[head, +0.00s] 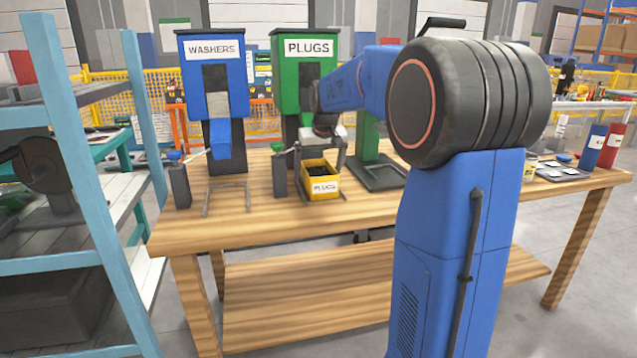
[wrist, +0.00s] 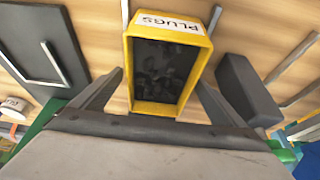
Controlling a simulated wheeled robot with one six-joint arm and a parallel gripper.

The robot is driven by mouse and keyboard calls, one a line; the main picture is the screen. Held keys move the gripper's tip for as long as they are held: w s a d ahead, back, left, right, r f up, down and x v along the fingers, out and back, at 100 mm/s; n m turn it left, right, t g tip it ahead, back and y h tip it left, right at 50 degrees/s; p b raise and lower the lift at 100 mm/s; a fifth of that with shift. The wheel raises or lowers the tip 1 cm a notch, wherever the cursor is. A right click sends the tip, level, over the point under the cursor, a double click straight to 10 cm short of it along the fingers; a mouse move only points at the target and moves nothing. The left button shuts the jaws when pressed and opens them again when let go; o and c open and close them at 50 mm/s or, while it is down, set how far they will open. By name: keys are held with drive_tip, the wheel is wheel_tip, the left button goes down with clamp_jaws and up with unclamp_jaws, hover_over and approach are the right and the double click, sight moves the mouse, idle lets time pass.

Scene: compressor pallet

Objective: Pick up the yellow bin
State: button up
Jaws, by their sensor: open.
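The yellow bin (head: 320,181) stands on the wooden table, below the green dispenser labelled PLUGS. Its front label reads PLUGS, and dark small parts lie inside. In the wrist view the yellow bin (wrist: 133,68) is upper middle, with its label toward the top. My gripper (head: 320,150) is over the bin in the head view. In the wrist view my gripper (wrist: 155,90) is open, with one finger on each side of the bin. I cannot tell whether the fingers touch the bin walls.
A blue WASHERS dispenser (head: 213,90) stands left of the green PLUGS dispenser (head: 290,85). Dark blocks (head: 180,187) and (head: 279,175) stand near the bin. The wooden table (head: 250,230) is clear in front. A blue shelf rack (head: 110,210) is at the left.

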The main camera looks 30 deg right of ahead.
drive_tip(key=shift+f, duration=0.1)
idle(0.3)
drive_tip(key=c, duration=1.5)
drive_tip(key=shift+r, duration=0.7)
drive_tip(key=s+a+r, duration=0.1)
drive_tip(key=s, duration=0.4)
drive_tip(key=s+a, duration=0.2)
drive_tip(key=s, duration=0.4)
drive_tip(key=s+a+r, duration=0.1)
drive_tip(key=s+a, duration=0.1)
drive_tip(key=s, duration=0.4)
drive_tip(key=shift+s+r, duration=0.15)
drive_tip(key=shift+r, duration=0.15)
